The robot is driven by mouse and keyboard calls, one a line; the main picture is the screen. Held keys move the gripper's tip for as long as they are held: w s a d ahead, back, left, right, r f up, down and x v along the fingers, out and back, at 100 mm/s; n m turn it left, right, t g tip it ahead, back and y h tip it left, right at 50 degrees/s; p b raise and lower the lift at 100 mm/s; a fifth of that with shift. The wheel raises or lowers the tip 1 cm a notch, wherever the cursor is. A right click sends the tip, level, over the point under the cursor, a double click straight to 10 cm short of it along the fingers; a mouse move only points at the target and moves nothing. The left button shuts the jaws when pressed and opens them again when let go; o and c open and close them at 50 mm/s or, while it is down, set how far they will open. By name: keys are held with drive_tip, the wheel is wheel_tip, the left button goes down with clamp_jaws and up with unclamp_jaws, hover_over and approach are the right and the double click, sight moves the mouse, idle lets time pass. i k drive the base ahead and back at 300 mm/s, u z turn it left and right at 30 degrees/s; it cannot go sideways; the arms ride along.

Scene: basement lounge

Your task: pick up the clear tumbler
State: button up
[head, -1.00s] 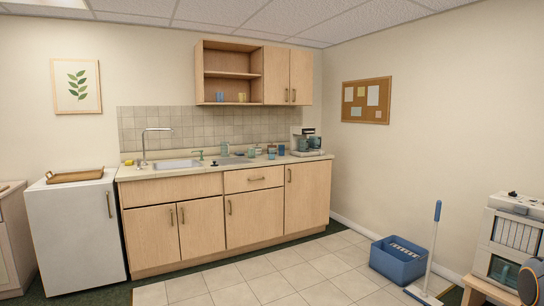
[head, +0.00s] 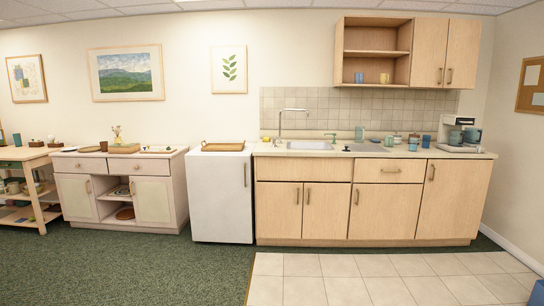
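Several small cups and jars stand on the kitchen counter (head: 300,151), right of the sink. Among them are a greenish, glass-like cup (head: 389,141), a teal cup (head: 413,144), a taller blue cup (head: 426,141) and a green-grey container (head: 359,134) near the backsplash. They are too small for me to tell which is the clear tumbler. My gripper is not in view.
A coffee machine (head: 461,136) stands at the counter's right end. A white fridge (head: 221,196) with a wooden tray (head: 223,146) on top is left of the counter. Tile floor (head: 380,279) and green carpet (head: 150,270) in front look clear.

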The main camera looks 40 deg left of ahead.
sight(414, 141)
drive_tip(key=u, duration=0.9)
drive_tip(key=i, duration=1.7)
drive_tip(key=u, duration=0.5)
drive_tip(key=i, duration=1.8)
drive_tip(key=z, duration=0.65)
drive_tip(key=k, duration=0.55)
drive_tip(key=z, duration=1.4)
drive_tip(key=i, duration=2.2)
drive_tip(key=u, duration=0.65)
